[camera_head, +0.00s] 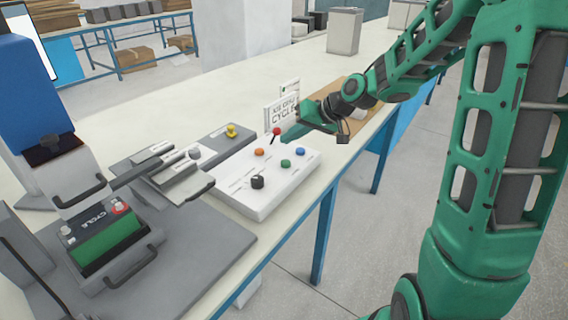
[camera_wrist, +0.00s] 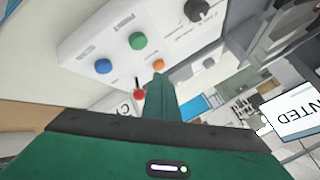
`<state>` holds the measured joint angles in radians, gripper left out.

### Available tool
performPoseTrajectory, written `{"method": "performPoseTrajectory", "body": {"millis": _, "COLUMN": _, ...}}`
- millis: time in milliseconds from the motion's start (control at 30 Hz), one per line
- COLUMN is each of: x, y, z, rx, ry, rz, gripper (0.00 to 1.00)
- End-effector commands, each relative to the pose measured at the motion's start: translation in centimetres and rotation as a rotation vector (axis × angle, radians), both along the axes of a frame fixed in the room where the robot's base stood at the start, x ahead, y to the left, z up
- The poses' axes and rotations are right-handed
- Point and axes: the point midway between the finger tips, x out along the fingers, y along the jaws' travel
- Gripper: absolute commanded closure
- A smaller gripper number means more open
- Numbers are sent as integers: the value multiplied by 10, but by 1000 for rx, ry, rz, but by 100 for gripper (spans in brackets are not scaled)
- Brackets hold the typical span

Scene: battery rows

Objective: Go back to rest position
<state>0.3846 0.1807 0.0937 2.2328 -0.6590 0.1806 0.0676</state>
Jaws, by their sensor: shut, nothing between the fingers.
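My gripper (camera_head: 290,135) is at the end of my green arm, over the back edge of a white control box (camera_head: 290,187) on the table. Its fingers are shut with nothing visible between them. The box carries a red-topped lever (camera_head: 276,132), an orange button (camera_head: 259,152), green and blue buttons and a black knob (camera_head: 257,181). In the wrist view the finger (camera_wrist: 160,95) points up the picture, beside the red knob (camera_wrist: 139,95) and below the orange button (camera_wrist: 158,66). Whether the finger touches the lever, I cannot tell.
A machine with a green battery (camera_head: 106,242) stands at the left. A grey box with a yellow button (camera_head: 231,130) and a "CYCLE" sign (camera_head: 283,115) are close to the control box. A grey bin (camera_head: 344,31) stands farther back. The table (camera_head: 225,91) has bare space behind.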

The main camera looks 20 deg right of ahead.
Motion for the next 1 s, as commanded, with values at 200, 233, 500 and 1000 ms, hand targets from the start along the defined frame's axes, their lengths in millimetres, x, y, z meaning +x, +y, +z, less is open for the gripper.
{"method": "performPoseTrajectory", "body": {"millis": 200, "x": 0, "y": 0, "z": 0, "rx": 0, "ry": 0, "rz": 0, "gripper": 100}}
{"method": "performPoseTrajectory", "body": {"millis": 233, "x": 0, "y": 0, "z": 0, "rx": 0, "ry": 0, "rz": 0, "gripper": 100}}
{"method": "performPoseTrajectory", "body": {"millis": 500, "x": -30, "y": -24, "z": -2, "rx": -94, "ry": 59, "rz": -26, "gripper": 100}}
{"method": "performPoseTrajectory", "body": {"millis": 1000, "x": -269, "y": -149, "z": 6, "rx": -397, "ry": 510, "rz": -321, "gripper": 100}}
